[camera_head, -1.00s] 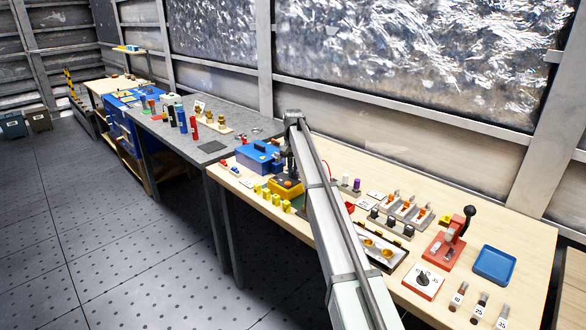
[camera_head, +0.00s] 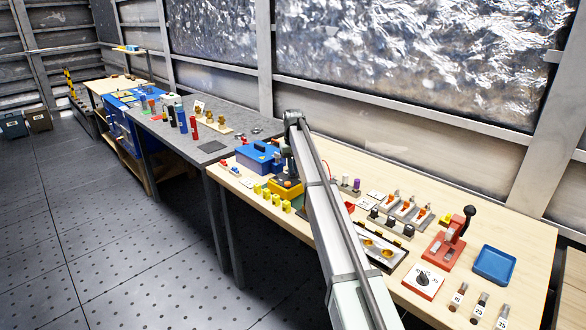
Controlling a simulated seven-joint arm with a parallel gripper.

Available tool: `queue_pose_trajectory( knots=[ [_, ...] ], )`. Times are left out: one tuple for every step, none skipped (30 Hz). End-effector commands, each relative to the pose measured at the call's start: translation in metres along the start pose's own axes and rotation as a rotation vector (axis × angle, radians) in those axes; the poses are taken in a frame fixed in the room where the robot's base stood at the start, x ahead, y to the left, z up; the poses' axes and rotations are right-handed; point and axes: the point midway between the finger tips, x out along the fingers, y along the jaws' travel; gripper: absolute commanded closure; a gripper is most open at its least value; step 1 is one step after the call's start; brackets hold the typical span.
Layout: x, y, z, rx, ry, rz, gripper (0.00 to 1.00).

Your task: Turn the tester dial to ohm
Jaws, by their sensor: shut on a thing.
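The yellow tester (camera_head: 285,190) stands on the wooden bench near its front edge, partly behind my arm. A small orange spot shows on its top; the dial and its marks are too small to read. My gripper (camera_head: 288,176) points down over the tester, at its top. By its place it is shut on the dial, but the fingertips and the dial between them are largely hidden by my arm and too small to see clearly.
A blue box (camera_head: 259,157) stands just behind the tester. Several yellow pieces (camera_head: 267,195) line the front edge.

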Motion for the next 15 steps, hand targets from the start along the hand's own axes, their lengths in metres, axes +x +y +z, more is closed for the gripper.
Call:
queue_pose_trajectory(
  knots=[
    [-0.0002, -0.0004, -0.0004, -0.03, 0.001, -0.001, 1.0],
    [-0.0002, -0.0004, -0.0005, -0.046, 0.001, -0.001, 1.0],
    [-0.0002, -0.0004, -0.0004, -0.069, 0.001, -0.001, 1.0],
    [-0.0002, -0.0004, -0.0005, -0.083, 0.001, 0.0, 1.0],
    [-0.0002, -0.0004, -0.0005, -0.098, 0.001, 0.0, 1.0],
    [-0.0002, -0.0004, -0.0005, -0.114, 0.001, 0.0, 1.0],
    [-0.0002, -0.0004, -0.0005, -0.126, 0.001, 0.0, 1.0],
    [-0.0002, -0.0004, -0.0005, -0.136, 0.001, 0.0, 1.0],
    [-0.0002, -0.0004, -0.0005, -0.148, 0.001, 0.0, 1.0],
    [-0.0002, -0.0004, -0.0005, -0.156, 0.001, 0.0, 1.0],
    [-0.0002, -0.0004, -0.0005, -0.162, 0.001, 0.0, 1.0],
    [-0.0002, -0.0004, -0.0005, -0.17, 0.001, 0.0, 1.0],
    [-0.0002, -0.0004, -0.0005, -0.175, 0.001, 0.0, 1.0],
    [-0.0002, -0.0004, -0.0005, -0.179, 0.001, 0.0, 1.0],
    [-0.0002, -0.0004, -0.0005, -0.183, 0.001, 0.0, 1.0]
  ],
)
